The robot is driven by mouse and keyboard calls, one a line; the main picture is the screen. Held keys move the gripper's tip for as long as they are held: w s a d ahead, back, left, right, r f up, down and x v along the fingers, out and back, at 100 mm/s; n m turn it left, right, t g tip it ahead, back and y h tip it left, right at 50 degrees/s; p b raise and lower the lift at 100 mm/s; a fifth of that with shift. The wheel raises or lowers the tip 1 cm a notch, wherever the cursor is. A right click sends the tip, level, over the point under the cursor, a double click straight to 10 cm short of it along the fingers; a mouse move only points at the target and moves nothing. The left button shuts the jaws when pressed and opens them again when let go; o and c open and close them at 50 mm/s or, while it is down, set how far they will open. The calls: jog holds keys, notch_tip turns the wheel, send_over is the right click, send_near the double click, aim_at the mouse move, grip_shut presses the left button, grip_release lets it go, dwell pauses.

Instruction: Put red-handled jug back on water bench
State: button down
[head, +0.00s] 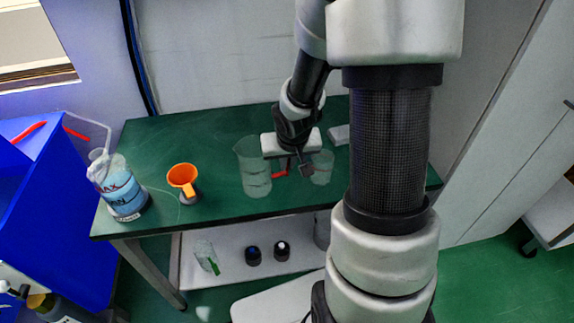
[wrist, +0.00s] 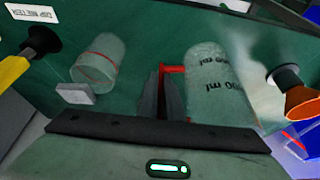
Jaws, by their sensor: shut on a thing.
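The clear jug (head: 254,168) with volume markings is upright at the middle of the green bench (head: 215,145). It appears to stand on the bench top; I cannot tell whether its base touches. Its red handle (head: 280,173) points right, toward my gripper (head: 298,168). In the wrist view, the red handle (wrist: 172,69) lies between the fingers of my gripper (wrist: 161,90), which is shut on it. The jug (wrist: 213,85) fills the right of centre there, its lower part partly hidden by my gripper body.
A clear beaker (head: 321,168) stands close right of my gripper. A white block (head: 339,135) lies behind it. Bench space between funnel and jug is narrow. Bottles (head: 282,248) stand on the lower shelf.

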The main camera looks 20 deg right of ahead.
jog(key=shift+f, duration=0.2)
jog(key=c, duration=1.9)
grip_release()
jog(key=shift+r, duration=0.1)
jog(key=shift+r, duration=0.35)
jog(key=p+v, duration=0.6)
jog(key=v, duration=0.5)
jog(key=shift+s+a+r, duration=0.15)
jog(key=shift+r, duration=0.15)
